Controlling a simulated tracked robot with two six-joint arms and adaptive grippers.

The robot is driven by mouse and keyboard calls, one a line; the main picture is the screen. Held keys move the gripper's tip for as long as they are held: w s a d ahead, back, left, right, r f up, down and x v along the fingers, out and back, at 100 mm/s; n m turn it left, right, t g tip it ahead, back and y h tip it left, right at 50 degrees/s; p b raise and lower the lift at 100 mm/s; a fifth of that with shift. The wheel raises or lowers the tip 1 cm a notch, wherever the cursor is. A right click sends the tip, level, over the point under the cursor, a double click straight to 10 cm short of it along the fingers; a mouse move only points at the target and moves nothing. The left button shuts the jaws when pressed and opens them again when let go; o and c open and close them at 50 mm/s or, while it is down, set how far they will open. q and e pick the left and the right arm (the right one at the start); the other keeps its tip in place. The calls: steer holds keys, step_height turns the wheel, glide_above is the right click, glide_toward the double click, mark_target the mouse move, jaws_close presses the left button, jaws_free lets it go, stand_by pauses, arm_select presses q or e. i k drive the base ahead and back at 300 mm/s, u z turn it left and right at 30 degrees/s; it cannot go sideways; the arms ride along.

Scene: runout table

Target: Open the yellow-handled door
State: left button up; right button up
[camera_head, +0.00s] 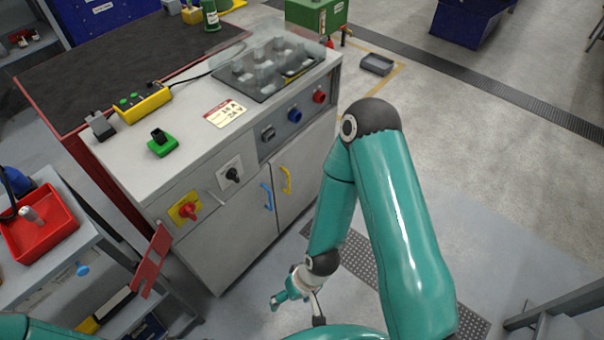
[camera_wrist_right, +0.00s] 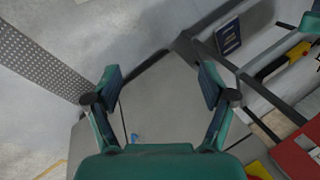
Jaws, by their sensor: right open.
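The yellow handle (camera_head: 286,180) is a short upright bar on the right-hand door (camera_head: 300,196) of the grey cabinet. That door looks shut. A blue handle (camera_head: 268,197) is on the door to its left, and a small blue bit of it (camera_wrist_right: 134,137) shows in the right wrist view. My right gripper (camera_head: 296,306) is in front of and below the doors, apart from both handles. In its wrist view the right gripper (camera_wrist_right: 159,80) has its fingers spread with nothing between them. The yellow handle cannot be made out there. My left gripper is out of view.
A red hinged plate (camera_head: 151,262) sticks out at the cabinet's left front corner. A side bench with a red tray (camera_head: 38,226) stands at the left. Knobs and a yellow-backed switch (camera_head: 184,209) protrude above the doors. Floor to the right is mostly clear.

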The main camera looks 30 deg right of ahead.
mark_target(296, 170)
steer(key=k, duration=1.3)
steer(key=z, duration=0.25)
steer(key=i, duration=0.45)
steer(key=z, duration=0.5)
steer(key=i, duration=1.15)
steer(key=u, duration=0.7)
